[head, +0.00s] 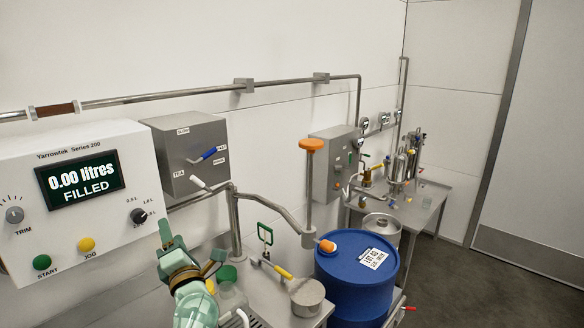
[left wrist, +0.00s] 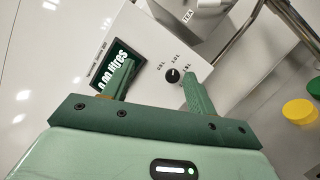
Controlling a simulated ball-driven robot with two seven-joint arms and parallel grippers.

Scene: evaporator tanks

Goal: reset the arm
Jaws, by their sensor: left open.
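My left arm rises from the bottom of the head view in pale green. Its gripper (head: 188,246) is in front of the white filler panel (head: 100,165), below and right of its dial. In the left wrist view the two dark green fingers of the gripper (left wrist: 157,82) stand apart with nothing between them. The panel's display (left wrist: 120,68) and black dial (left wrist: 172,75) show beyond the fingertips. My right gripper is in neither view.
A blue drum (head: 350,285) with an orange cap stands right of the steel bench (head: 285,312). A bent pipe (head: 270,205) rises behind. Open floor (head: 480,280) lies at the right.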

